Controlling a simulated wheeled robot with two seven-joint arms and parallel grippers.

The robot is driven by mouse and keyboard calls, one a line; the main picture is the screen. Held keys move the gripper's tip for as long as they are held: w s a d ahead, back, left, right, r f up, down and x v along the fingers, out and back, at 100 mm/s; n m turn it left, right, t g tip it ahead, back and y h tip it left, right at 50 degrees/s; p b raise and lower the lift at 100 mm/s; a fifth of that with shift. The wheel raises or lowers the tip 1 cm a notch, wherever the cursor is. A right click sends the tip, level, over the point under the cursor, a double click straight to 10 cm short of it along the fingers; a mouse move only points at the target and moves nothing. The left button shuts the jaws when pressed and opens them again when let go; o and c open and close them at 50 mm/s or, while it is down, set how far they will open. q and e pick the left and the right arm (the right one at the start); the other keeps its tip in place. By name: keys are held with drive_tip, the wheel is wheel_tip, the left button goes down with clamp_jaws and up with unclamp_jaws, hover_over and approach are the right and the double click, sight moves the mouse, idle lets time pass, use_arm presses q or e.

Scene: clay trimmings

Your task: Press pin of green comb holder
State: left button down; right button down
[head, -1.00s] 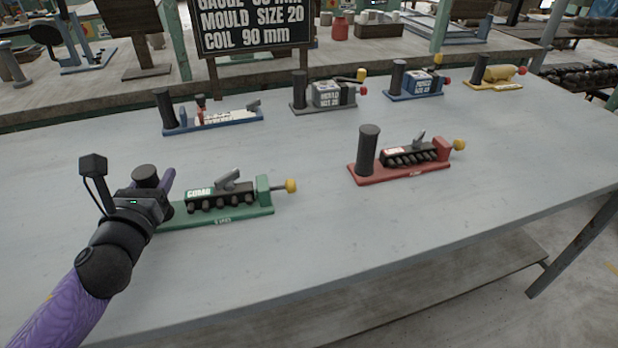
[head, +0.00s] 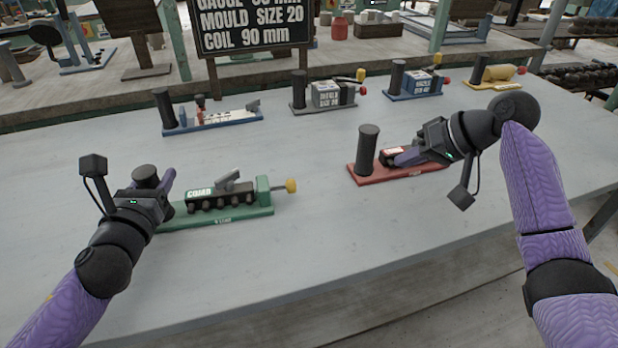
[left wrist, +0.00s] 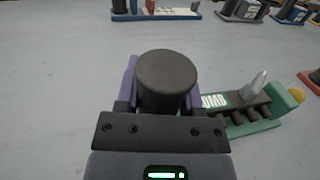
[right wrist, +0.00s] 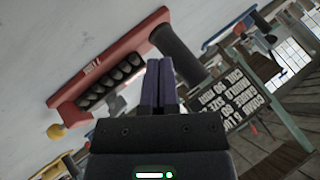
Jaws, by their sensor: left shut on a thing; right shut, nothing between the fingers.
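The green comb holder (head: 225,220) lies on the grey table, with a black toothed comb block labelled COMB, a grey lever and a yellow-knobbed pin (head: 291,186) at its right end. My left gripper (head: 160,180) is shut on the holder's black upright post (left wrist: 166,82), one finger on each side. The holder's right part also shows in the left wrist view (left wrist: 255,128). My right gripper (head: 408,158) is shut and empty, in front of the red holder (head: 375,178) in the head view and partly hiding it. Its purple fingers (right wrist: 160,85) are together in the right wrist view.
Behind stand a blue-based holder (head: 215,122), a grey one (head: 325,98), another blue one (head: 415,85) and a yellow one (head: 497,75). A sign (head: 253,25) stands at the back. The table between green and red holders is clear.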

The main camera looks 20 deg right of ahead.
sight(291, 186)
use_arm(q)
drive_tip(key=shift+f, duration=0.1)
use_arm(e)
drive_tip(key=a+r+n+g, duration=0.1)
drive_tip(key=a+r+n, duration=0.1)
drive_tip(key=a+r, duration=0.2)
drive_tip(key=a, duration=0.3)
drive_tip(key=shift+a+n+g, duration=0.3)
drive_tip(key=shift+a+n, duration=0.1)
drive_tip(key=x, duration=0.9)
drive_tip(key=shift+f, duration=0.25)
use_arm(q)
drive_tip(key=shift+a, duration=0.1)
use_arm(e)
drive_tip(key=a, duration=0.3)
drive_tip(key=shift+w+a+f, duration=0.15)
drive_tip(key=shift+w+a, duration=0.1)
drive_tip(key=shift+a, duration=0.35)
